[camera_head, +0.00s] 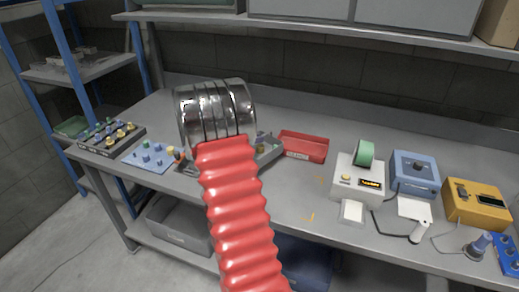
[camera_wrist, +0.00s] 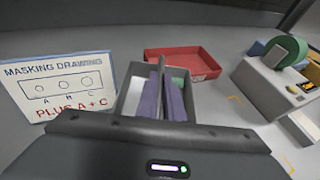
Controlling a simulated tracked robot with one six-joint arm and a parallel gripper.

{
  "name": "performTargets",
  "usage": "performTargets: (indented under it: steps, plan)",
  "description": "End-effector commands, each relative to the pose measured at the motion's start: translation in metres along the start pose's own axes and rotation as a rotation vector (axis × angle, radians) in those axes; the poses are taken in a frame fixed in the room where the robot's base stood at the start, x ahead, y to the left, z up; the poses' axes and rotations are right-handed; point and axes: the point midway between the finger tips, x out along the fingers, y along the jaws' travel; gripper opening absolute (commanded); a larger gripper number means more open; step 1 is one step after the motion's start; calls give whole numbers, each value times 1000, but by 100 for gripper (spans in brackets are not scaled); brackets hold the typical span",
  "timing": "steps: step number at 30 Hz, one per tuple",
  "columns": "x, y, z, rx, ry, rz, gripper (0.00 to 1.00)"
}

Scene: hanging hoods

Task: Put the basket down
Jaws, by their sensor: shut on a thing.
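The basket (camera_wrist: 203,96) is a grey open box. In the wrist view it lies around and beyond my gripper (camera_wrist: 164,84), and a green thing shows inside it. In the camera_head view, part of the basket (camera_head: 270,153) shows to the right of my red arm sleeve, over the workbench. My arm hides the rest of it and the gripper. I cannot tell whether its underside touches the bench.
A red tray (camera_head: 304,147) is just behind and right of the basket. A masking-drawing card (camera_wrist: 58,88) is at left in the wrist view. A blue peg board (camera_head: 151,158) is left; a label machine (camera_head: 358,180) and blue box (camera_head: 415,172) are right. Bare bench (camera_head: 305,190) lies between.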

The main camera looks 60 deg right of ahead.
Motion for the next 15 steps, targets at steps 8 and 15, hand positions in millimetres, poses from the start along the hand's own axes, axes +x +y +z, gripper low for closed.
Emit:
performTargets:
  steps: [8,15]
  plan:
    - [2,0,-3,2,-2,0,0]
    - [7,-1,-15,-1,0,-2,0]
